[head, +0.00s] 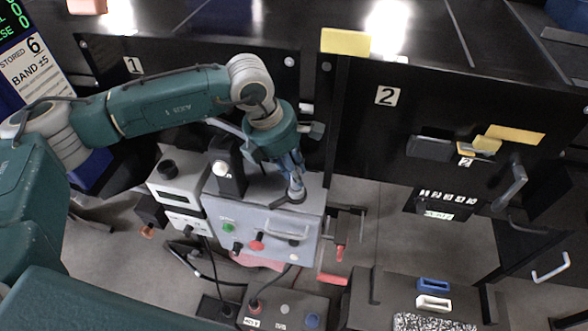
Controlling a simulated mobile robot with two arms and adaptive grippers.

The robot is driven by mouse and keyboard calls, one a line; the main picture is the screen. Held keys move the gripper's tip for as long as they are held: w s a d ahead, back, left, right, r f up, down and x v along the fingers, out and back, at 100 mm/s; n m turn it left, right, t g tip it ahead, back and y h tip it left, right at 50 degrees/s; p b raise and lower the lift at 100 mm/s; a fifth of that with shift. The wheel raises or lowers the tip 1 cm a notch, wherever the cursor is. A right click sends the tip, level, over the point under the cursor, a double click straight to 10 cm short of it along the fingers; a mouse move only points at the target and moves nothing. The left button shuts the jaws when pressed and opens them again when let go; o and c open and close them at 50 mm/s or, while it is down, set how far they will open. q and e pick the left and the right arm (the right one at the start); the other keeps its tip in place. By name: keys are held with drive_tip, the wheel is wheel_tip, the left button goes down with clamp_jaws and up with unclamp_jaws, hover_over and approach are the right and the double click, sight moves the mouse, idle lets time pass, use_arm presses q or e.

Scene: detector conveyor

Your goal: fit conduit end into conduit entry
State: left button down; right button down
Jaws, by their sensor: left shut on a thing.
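My left gripper (296,188) points down at the right part of the top of a grey control box (262,222). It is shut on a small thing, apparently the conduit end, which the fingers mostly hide. A dark flat fitting (287,201) lies on the box top right at the fingertips. It may be the conduit entry, but I cannot tell for sure. I cannot tell whether the held end touches it or is inside it. My right gripper is not in view.
A black upright block (228,168) stands on the box just left of the gripper. A white device (178,190) stands left of the box. Black cables (190,262) hang below the devices.

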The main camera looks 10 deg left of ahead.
use_arm(q)
drive_tip(key=shift+f, duration=0.1)
drive_tip(key=c, duration=1.8)
unclamp_jaws()
drive_tip(key=shift+o, duration=1.4)
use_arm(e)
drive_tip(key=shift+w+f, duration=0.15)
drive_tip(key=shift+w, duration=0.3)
use_arm(q)
drive_tip(key=shift+r, duration=0.2)
drive_tip(key=shift+a+r, duration=0.1)
drive_tip(key=shift+r, duration=0.1)
drive_tip(key=b+v, duration=0.4)
drive_tip(key=v, duration=0.7)
drive_tip(key=shift+r, duration=0.25)
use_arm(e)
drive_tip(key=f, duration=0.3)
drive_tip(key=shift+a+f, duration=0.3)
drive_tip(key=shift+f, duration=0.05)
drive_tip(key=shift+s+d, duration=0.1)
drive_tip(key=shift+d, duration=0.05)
